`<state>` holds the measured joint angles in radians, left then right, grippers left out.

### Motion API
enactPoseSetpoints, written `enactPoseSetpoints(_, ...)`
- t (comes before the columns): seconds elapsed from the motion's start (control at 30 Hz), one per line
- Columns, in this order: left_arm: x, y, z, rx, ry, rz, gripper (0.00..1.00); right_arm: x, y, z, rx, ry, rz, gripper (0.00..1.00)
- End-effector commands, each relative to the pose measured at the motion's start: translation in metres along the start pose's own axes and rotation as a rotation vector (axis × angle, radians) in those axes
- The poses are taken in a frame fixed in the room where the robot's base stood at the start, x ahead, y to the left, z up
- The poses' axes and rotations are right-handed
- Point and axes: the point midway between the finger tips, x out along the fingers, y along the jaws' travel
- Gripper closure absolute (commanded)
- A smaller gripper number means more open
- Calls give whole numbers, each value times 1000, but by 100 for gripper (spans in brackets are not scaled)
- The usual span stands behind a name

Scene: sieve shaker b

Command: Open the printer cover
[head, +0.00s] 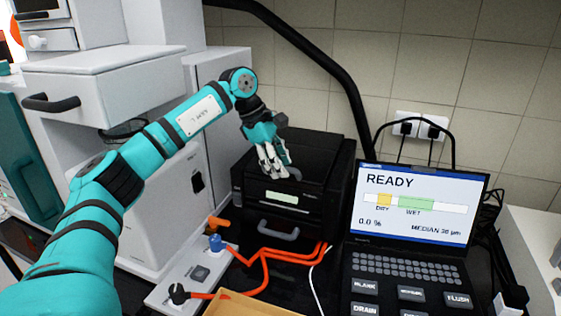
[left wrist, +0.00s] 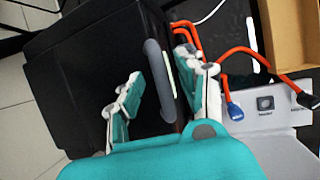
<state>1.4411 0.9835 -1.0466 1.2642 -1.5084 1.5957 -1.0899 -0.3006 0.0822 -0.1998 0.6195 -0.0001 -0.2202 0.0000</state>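The black printer (head: 320,150) stands on the bench against the wall, its cover looking shut. A grey bar handle (head: 292,173) at the cover's front edge is partly hidden by my left gripper (head: 274,170). In the left wrist view, the printer (left wrist: 85,65) fills the left half and the grey handle (left wrist: 158,75) lies between the two spread fingers of my left gripper (left wrist: 162,78). The fingers are apart and do not appear closed on the handle; whether they touch it cannot be told. My right gripper is in neither view.
A second grey handle (head: 278,232) sits low on the printer's front. Orange tubes (head: 285,254) and a blue-capped fitting (head: 215,242) lie in front. A laptop (head: 412,230) reading READY stands right, a white cabinet (head: 155,215) left, and a cardboard box (head: 245,303) at the front.

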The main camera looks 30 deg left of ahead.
Motion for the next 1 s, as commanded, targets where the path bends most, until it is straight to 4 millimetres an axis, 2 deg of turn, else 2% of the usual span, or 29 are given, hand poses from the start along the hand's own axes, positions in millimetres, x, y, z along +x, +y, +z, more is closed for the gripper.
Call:
enactPoseSetpoints(0.13,0,0,0,1,0,0,63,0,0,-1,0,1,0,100)
enactPoseSetpoints(0.4,0,0,0,1,0,0,98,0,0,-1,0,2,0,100)
enactPoseSetpoints(0.43,0,0,0,1,0,0,100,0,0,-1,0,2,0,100)
enactPoseSetpoints(0.83,-1,0,1,1,0,0,100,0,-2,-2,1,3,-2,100)
enactPoseSetpoints(1.0,-8,2,4,1,-1,1,100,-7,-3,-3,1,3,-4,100)
